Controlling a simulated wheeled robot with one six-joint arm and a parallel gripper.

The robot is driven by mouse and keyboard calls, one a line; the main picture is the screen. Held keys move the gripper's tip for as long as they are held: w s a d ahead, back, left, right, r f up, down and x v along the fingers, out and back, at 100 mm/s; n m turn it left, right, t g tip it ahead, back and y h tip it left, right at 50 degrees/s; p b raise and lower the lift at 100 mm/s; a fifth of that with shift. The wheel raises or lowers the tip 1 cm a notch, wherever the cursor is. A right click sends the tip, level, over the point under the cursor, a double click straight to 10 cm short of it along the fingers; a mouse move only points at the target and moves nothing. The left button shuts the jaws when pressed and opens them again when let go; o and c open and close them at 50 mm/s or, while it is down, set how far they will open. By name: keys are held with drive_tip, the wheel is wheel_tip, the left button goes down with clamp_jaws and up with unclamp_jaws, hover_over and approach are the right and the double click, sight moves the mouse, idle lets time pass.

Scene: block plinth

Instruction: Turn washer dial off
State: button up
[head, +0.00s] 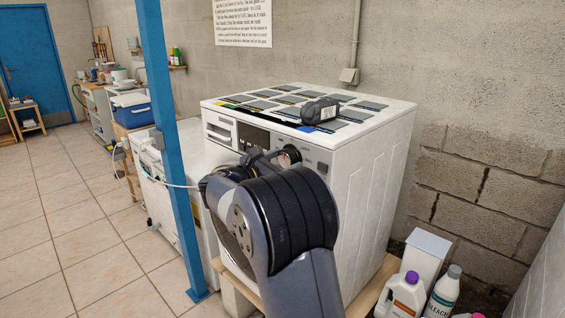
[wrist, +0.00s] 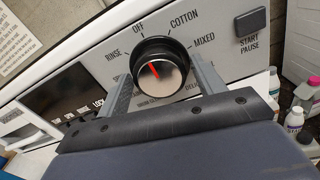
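The washer dial (wrist: 163,76) is a round black knob with a silver face on the washer's grey panel. Its red mark points up and left, roughly toward the OFF label (wrist: 138,30); the exact alignment is hard to tell.
Flat dark panels (head: 262,105) and a black object (head: 320,111) lie on the washer top. A blue post (head: 165,120) stands left of my arm. A white bottle (head: 442,292) and a purple-capped jug (head: 401,298) stand at lower right. Tiled floor (head: 75,225) is open at left.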

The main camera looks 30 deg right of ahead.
drive_tip(key=shift+o, duration=0.7)
drive_tip(key=b+v, duration=0.1)
drive_tip(key=v, duration=0.9)
drive_tip(key=shift+a, duration=0.4)
drive_tip(key=shift+s+r, duration=0.1)
drive_tip(key=shift+s, duration=0.05)
drive_tip(key=p+x, duration=0.1)
drive_tip(key=x, duration=1)
drive_tip(key=shift+d, duration=0.1)
drive_tip(key=shift+a+r+n+p, duration=0.1)
drive_tip(key=shift+a+n+p, duration=0.1)
drive_tip(key=shift+n+p, duration=0.55)
drive_tip(key=shift+n, duration=0.25)
drive_tip(key=shift+f, duration=0.2)
